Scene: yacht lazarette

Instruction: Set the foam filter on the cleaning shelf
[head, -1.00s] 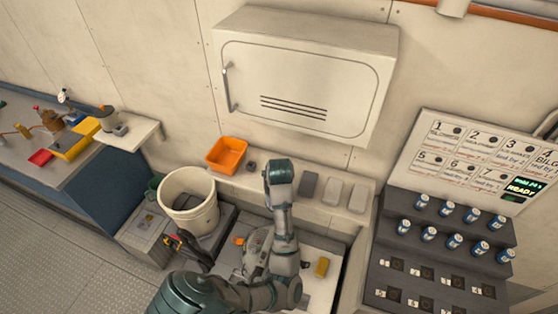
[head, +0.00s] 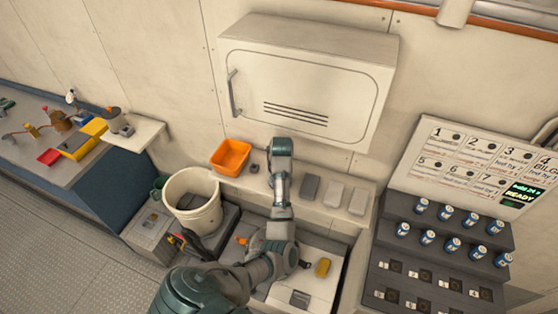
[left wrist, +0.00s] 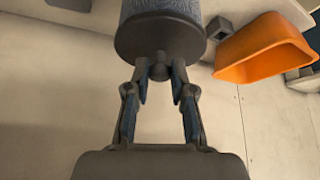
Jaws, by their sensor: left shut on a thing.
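My left gripper (left wrist: 160,78) is shut on the small knob of a grey textured cylinder with a dark round end cap (left wrist: 160,38), which looks like the foam filter. The cylinder runs out of the top of the left wrist view, so its far end is hidden. In the head view my left arm reaches up over a pale ledge along the wall (head: 247,184), perhaps the cleaning shelf; its wrist hides the gripper and filter. I cannot tell whether the filter touches the ledge. My right gripper is not in view.
An orange bin (head: 231,156) and a small dark block (head: 254,169) stand on the ledge left of my wrist. Several flat blocks, one dark grey (head: 310,187), lie right of it. A wall cabinet (head: 308,85) overhangs; a white bucket (head: 193,203) stands lower left.

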